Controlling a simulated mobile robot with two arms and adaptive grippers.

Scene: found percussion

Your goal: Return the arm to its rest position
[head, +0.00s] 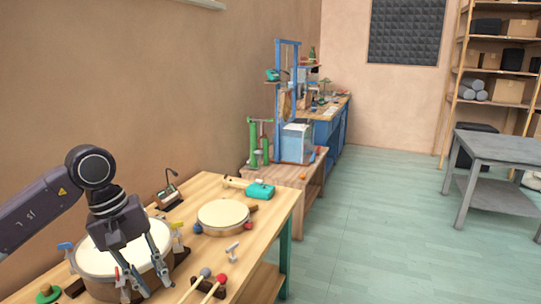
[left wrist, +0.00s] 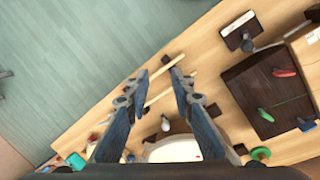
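My left gripper (head: 147,287) hangs fingers-down over the workbench (head: 190,248), in front of a large round drum (head: 92,262) with a pale head. The gripper also shows in the left wrist view (left wrist: 159,74), where its two fingers are well apart with nothing held between them. Two mallets, one with a red head (head: 221,278) and one with a grey-blue head (head: 205,272), lie just right of the fingers. Their pale sticks (left wrist: 168,90) pass below the fingers in the left wrist view. My right gripper is in neither view.
A frame drum (head: 223,214), a teal-headed mallet (head: 260,190) and a small lamp-like stand (head: 168,193) are on the bench. A dark wooden box (left wrist: 262,85) shows in the wrist view. A grey table (head: 500,147) stands at right; the floor (head: 375,225) between is clear.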

